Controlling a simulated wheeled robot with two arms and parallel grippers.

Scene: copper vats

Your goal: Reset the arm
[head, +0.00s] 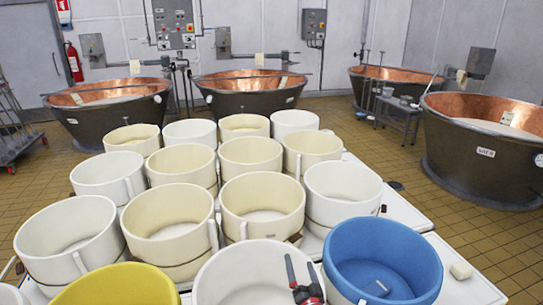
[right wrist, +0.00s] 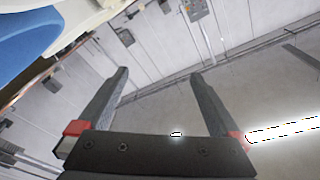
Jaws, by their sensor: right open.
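My right gripper (head: 301,265) shows at the bottom of the head view, in front of the large white tub (head: 232,275) and left of the blue tub (head: 385,250). Its dark fingers with red parts point up. In the right wrist view my right gripper (right wrist: 160,73) has its two fingers spread wide with nothing between them. Part of the blue tub (right wrist: 25,35) shows at the upper left of that view. My left gripper is not in view.
Several cream and white tubs (head: 262,200) stand close together on a white table (head: 465,288). A yellow tub (head: 120,285) is at the front left. Copper vats (head: 480,150) stand beyond, with tiled floor between.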

